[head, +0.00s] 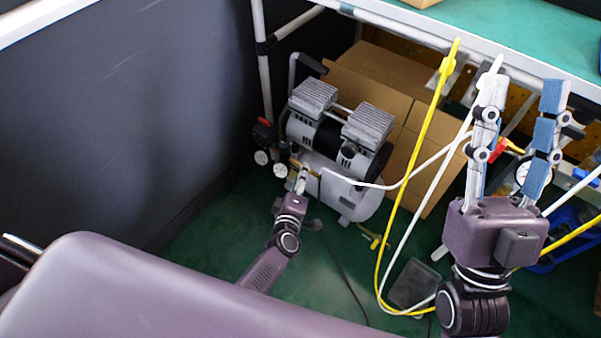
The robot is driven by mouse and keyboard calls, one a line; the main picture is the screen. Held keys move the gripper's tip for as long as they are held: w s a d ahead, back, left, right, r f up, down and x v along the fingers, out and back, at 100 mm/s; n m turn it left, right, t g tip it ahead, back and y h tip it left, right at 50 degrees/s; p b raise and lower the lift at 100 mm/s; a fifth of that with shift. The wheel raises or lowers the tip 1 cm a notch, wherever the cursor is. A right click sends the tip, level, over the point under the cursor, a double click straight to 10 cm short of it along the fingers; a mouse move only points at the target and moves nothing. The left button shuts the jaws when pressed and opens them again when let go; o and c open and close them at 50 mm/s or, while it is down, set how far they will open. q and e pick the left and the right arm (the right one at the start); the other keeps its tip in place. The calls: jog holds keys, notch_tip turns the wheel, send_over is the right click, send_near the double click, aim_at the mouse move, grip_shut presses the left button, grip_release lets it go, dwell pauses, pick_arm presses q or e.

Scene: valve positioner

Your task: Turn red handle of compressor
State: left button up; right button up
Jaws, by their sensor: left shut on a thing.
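The compressor (338,150) stands on the floor under the bench, with grey ribbed heads, a black motor and a pale tank. A small red part (264,121) sits on its left end, above two round gauges. My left gripper (302,176) is at the front left of the tank, below and right of that red part. It is shut on a small part of the compressor that its fingers hide. I cannot tell whether this is the red handle. My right gripper (522,100) is open and empty, its fingers pointing up, well to the right of the compressor.
Cardboard boxes (385,75) stand behind the compressor. A white hose (408,176) and a yellow hose (410,160) hang between the bench (490,22) and the floor. A dark wall (130,110) closes the left side.

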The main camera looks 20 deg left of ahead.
pick_arm(q)
jog(key=shift+n+g+p, duration=0.3)
jog(key=shift+n+p, duration=0.35)
jog(key=shift+n, duration=0.05)
pick_arm(e)
jog(key=w+f+g+h, duration=0.1)
jog(key=w+f+g, duration=0.3)
jog(key=w+f, duration=0.2)
jog(key=shift+a+f+h, duration=0.2)
jog(key=shift+a+h, duration=0.2)
jog(key=shift+a, duration=0.05)
jog(key=shift+w, duration=0.1)
pick_arm(q)
jog(key=o, duration=1.2)
jog(key=shift+c, duration=0.2)
jog(key=s+f+v, duration=0.1)
jog(key=f+v, duration=0.2)
jog(key=v, duration=1.1)
jog(key=shift+s+d, duration=0.2)
jog(key=shift+d, duration=0.05)
jog(key=shift+f, duration=0.1)
